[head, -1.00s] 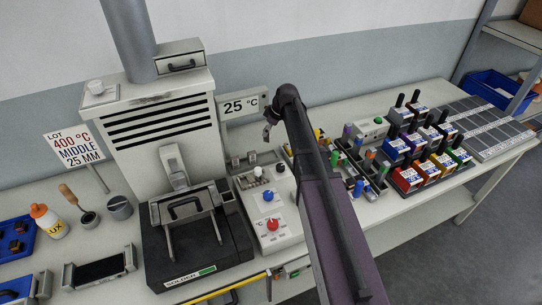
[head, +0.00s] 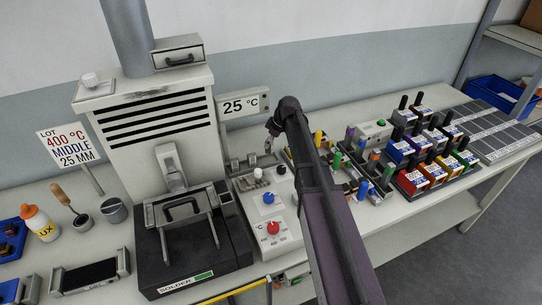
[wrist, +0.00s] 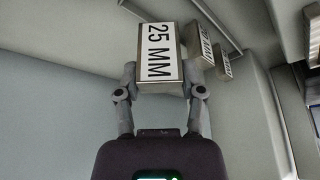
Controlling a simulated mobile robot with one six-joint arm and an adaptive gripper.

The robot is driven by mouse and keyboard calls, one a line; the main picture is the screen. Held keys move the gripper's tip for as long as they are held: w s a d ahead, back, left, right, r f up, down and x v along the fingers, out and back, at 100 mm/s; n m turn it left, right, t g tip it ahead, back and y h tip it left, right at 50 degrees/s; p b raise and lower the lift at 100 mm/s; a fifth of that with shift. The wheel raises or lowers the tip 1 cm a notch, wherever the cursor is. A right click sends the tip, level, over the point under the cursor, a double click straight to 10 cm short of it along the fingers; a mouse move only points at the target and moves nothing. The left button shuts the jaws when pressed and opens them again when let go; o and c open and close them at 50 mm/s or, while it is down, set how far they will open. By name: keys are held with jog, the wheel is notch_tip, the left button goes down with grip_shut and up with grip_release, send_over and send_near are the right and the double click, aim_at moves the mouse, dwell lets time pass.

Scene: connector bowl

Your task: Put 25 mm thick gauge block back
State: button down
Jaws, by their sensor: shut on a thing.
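The 25 mm gauge block (wrist: 158,55), a grey block with a white "25 MM" label, is between the two fingers of my gripper (wrist: 160,84) in the wrist view. My gripper is shut on it. Two other labelled gauge blocks, a nearer one (wrist: 199,46) and a farther one (wrist: 223,64), stand in a row to its right; their numbers are hard to read. In the head view my gripper (head: 270,140) is above the back of the white control panel, near small grey blocks (head: 252,160). The held block cannot be made out there.
The control panel (head: 265,218) with coloured knobs stands beside the solder pot (head: 190,240) and its vented hood. A "25 °C" display (head: 241,105) is just behind my gripper.

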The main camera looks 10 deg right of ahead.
aim_at(273, 146)
jog(key=shift+f+b, duration=0.3)
jog(key=shift+f, duration=0.3)
jog(key=shift+f, duration=0.1)
jog(key=shift+f+b, duration=1.8)
jog(key=shift+b, duration=0.05)
jog(key=shift+f, duration=0.15)
jog(key=shift+c, duration=1)
grip_release()
jog(key=p+v, duration=0.6)
jog(key=v, duration=0.1)
jog(key=shift+r+p, duration=0.3)
jog(key=shift+p+v, duration=2.25)
jog(key=shift+v, duration=0.2)
